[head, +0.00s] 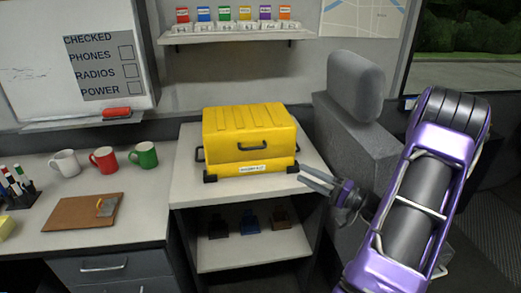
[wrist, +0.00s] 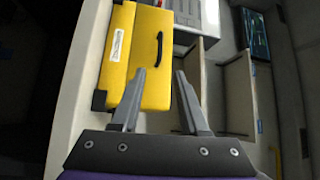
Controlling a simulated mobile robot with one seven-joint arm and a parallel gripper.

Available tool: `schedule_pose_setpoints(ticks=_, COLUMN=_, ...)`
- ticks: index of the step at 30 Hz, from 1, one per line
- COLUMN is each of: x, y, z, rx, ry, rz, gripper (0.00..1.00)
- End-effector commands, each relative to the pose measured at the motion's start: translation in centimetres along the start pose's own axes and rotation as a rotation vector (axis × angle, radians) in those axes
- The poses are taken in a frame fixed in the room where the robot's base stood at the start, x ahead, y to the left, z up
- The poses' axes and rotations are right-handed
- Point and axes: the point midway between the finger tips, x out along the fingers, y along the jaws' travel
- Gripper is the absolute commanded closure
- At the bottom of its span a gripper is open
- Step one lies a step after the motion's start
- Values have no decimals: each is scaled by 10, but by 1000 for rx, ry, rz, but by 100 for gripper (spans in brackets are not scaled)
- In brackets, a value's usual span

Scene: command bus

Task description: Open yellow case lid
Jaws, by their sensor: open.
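The yellow case (head: 247,142) stands on the small cabinet, and its lid (head: 245,116) is down. My gripper (head: 301,180) is at the case's front right corner, near the lower edge, coming from the right. In the wrist view the case (wrist: 135,68) lies ahead, with its dark handle (wrist: 159,47) showing. My gripper (wrist: 159,76) is open with nothing between its fingers. The left finger overlaps the case in that view; I cannot tell whether it touches.
The cabinet top (head: 194,187) has a little free room around the case. A grey seat (head: 357,120) stands close on the right. Mugs (head: 104,159) and a brown clipboard (head: 83,211) lie on the left counter. A shelf (head: 238,36) with coloured boxes hangs above.

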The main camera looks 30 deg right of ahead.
Motion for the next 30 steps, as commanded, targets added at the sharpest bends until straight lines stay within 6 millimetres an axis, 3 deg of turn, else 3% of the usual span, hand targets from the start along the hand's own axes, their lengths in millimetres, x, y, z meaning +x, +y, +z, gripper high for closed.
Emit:
schedule_pose_setpoints(ticks=5, x=15, y=-1, z=0, rx=0, ry=3, rz=-7, gripper=56)
schedule_pose_setpoints(ticks=21, x=129, y=-1, z=0, rx=0, ry=0, rz=-5, gripper=56)
schedule_pose_setpoints(ticks=30, x=168, y=-1, z=-1, rx=-1, ry=2, rz=-4, gripper=56)
